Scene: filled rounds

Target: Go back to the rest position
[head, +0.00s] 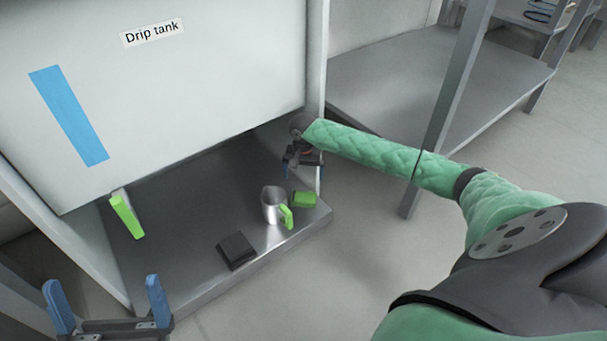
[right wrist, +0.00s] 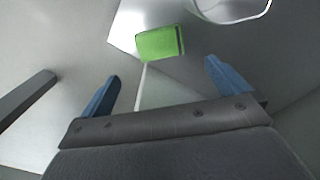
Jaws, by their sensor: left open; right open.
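My right gripper (head: 303,168) is at the end of the green-sleeved arm, by the right edge of the drip tank. It is open, and nothing shows between its blue fingers in the right wrist view (right wrist: 164,85). A green block (head: 304,199) sits on the metal shelf just beyond it and shows ahead of the fingers in the right wrist view (right wrist: 160,43), apart from them. My left gripper (head: 108,302) is at the bottom left of the head view, open and empty, its blue fingers wide apart.
The white drip tank (head: 200,85), with a blue strip, hangs over the metal shelf (head: 185,265). On the shelf are a metal mug (head: 270,203) with a green handle and a dark flat box (head: 237,250). A green lever (head: 126,216) is at left. A grey post (head: 455,90) stands by my right arm.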

